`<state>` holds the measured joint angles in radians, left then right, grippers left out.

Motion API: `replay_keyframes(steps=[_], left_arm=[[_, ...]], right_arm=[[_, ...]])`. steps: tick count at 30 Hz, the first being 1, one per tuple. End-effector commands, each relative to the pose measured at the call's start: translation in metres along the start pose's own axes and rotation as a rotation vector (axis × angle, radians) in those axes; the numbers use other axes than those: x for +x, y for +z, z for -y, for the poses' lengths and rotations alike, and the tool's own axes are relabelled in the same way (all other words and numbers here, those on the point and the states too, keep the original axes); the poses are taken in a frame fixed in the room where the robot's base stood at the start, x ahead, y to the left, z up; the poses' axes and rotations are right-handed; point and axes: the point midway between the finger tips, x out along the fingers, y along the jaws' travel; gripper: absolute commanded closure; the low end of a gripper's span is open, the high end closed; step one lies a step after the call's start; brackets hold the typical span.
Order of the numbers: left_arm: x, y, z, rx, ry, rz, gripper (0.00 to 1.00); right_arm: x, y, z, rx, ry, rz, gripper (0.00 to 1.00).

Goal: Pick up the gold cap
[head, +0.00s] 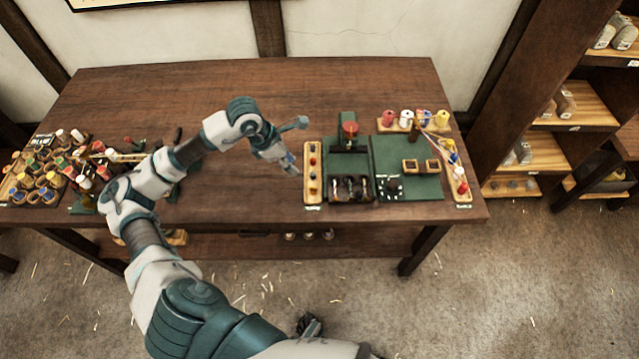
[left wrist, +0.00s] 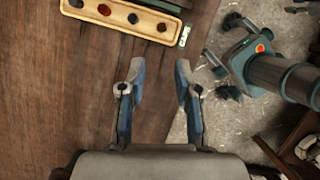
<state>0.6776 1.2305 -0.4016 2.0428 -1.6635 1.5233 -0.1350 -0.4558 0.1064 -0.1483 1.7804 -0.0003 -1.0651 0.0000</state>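My left gripper (head: 291,166) is over the table, just left of a narrow wooden rack (head: 306,190) of small coloured caps. In the left wrist view the gripper (left wrist: 160,76) is open, with nothing between its fingers. The same rack (left wrist: 115,24) lies beyond the fingertips at the top left there, apart from them. It shows dark and reddish caps; its outer end is cut off. I cannot make out for certain which cap is the gold one. My right gripper is not in view.
A green mat (head: 419,158) with a dark tray (head: 352,197) lies right of the rack. A wooden spool stand (head: 416,128) stands behind. Crowded jars and bottles (head: 45,180) fill the table's left end. The table's front middle (head: 250,207) is clear.

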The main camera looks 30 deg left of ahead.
Motion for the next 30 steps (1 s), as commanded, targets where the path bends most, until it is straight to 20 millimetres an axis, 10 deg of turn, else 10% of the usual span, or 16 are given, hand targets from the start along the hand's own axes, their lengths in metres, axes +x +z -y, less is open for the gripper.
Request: replay_keyframes(steps=[12,30], left_arm=[[0.095,0.004,0.002,-0.001,-0.006,-0.001,0.67],[0.159,0.001,0.002,0.000,-0.005,0.002,0.67]], right_arm=[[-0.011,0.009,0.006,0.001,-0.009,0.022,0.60],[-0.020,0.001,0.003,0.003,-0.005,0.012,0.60]])
